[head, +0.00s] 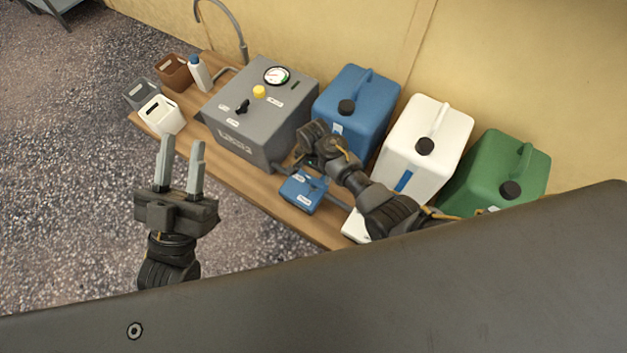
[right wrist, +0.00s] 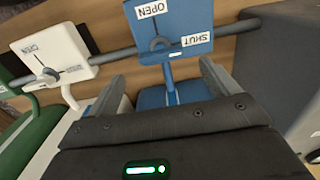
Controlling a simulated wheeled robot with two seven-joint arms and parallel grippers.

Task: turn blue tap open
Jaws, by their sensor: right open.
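The blue tap plate (right wrist: 172,32) is in the right wrist view, at the top middle, with OPEN on its left and SHUT on its right. The blue plate also shows in the head view (head: 303,191), at the bench's front edge. My right gripper (right wrist: 163,78) is open and empty, its fingers on either side of the blue stem below the plate, with no clear contact. My left gripper (head: 181,165) is open and empty, over the floor left of the bench.
A grey pipe (right wrist: 112,54) runs across the taps. A white tap plate (right wrist: 55,45) is beside the blue one. Blue (head: 357,105), white (head: 428,140) and green (head: 500,170) canisters stand at the back right. A grey machine (head: 262,115) and small bins are left.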

